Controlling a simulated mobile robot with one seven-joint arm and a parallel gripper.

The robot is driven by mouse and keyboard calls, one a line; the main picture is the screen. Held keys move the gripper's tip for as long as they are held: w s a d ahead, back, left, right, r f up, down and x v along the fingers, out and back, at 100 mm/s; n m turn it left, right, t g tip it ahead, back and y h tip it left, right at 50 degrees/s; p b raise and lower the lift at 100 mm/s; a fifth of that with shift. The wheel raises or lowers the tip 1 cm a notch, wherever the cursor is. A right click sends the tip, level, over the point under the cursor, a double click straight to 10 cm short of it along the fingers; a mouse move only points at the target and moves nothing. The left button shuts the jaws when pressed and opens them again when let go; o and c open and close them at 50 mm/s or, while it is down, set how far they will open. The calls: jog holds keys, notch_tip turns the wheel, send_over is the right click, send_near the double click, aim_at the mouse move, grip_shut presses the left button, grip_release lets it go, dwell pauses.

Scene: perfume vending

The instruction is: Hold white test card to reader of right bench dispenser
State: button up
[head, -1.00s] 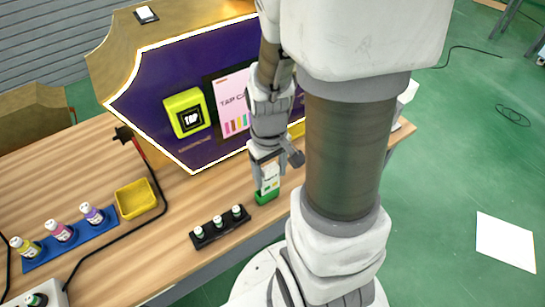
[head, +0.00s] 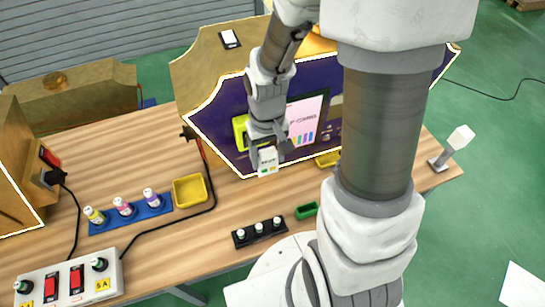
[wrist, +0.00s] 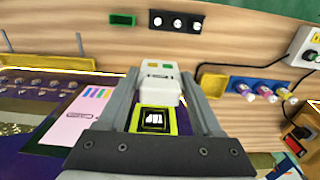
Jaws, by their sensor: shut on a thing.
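My gripper (head: 267,143) is shut on the white test card (head: 268,161), which has small coloured marks and hangs from the fingertips, clear of the table. In the wrist view the card (wrist: 160,84) sits between the two fingers. The right bench dispenser (head: 215,119) has a dark purple front with a light outline. Its yellow-green reader (head: 239,130) is partly hidden behind my gripper. The wrist view shows the reader's TAP square (wrist: 153,119) between the fingers, close to the card. I cannot tell whether card and reader touch. The dispenser's pink screen (head: 304,122) is beside my gripper.
An empty green holder (head: 306,210) and a black rack of vials (head: 259,233) are at the table's front. A yellow tray (head: 190,191), a blue rack of bottles (head: 131,214) and a switch box (head: 67,281) stand left. A black cable crosses the table.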

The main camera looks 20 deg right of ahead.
jog(key=w, duration=1)
jog(key=shift+w, duration=0.2)
dwell(1.2)
jog(key=shift+s+b, duration=0.3)
jog(key=shift+s, duration=4.7)
